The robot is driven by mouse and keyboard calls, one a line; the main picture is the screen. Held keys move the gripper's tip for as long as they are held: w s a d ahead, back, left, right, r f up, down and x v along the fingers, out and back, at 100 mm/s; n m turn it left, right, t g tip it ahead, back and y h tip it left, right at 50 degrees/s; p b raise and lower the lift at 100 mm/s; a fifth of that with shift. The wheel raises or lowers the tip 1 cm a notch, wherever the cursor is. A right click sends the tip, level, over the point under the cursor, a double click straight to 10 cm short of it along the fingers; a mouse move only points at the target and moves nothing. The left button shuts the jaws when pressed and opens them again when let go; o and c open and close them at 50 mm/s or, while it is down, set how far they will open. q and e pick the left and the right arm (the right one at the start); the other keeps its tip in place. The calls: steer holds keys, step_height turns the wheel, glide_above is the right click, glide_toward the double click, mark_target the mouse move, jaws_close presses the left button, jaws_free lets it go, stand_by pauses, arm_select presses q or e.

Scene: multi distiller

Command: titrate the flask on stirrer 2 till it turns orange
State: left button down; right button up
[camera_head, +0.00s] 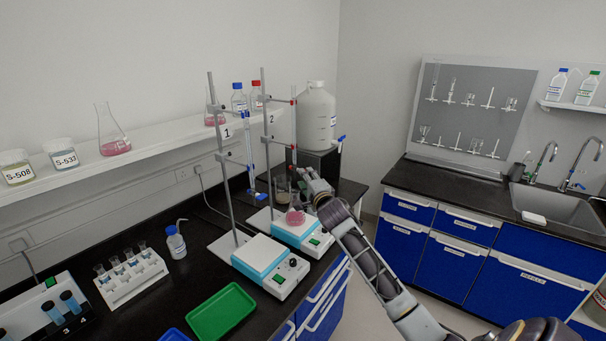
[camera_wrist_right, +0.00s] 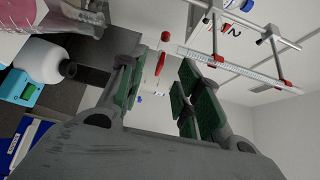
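The flask (camera_head: 294,217) holds pink liquid and stands on the rear stirrer, stirrer 2 (camera_head: 302,234), partly beside my right arm. It also shows, cut off, at the wrist view's upper left (camera_wrist_right: 35,18). The stand labelled 2 (camera_head: 271,118) holds a burette (camera_head: 294,125) above the flask. In the wrist view the graduated burette (camera_wrist_right: 235,70) leads to a red stopcock (camera_wrist_right: 160,63). My right gripper (camera_head: 302,172) is beside the burette's lower end; in the wrist view its green-padded fingers (camera_wrist_right: 155,82) are apart, with the stopcock showing between them. I cannot tell contact. My left gripper is out of view.
Stirrer 1 (camera_head: 270,266) and its stand with a blue burette (camera_head: 248,150) are in front. A green tray (camera_head: 221,312), a tube rack (camera_head: 132,276) and a wash bottle (camera_head: 176,243) lie left. A white carboy (camera_head: 316,115) stands behind; a shelf (camera_head: 80,168) runs along the wall.

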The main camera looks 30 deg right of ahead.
steer(key=shift+p+x, duration=0.3)
steer(key=shift+x, duration=1.75)
steer(key=shift+c, duration=0.4)
jaws_close()
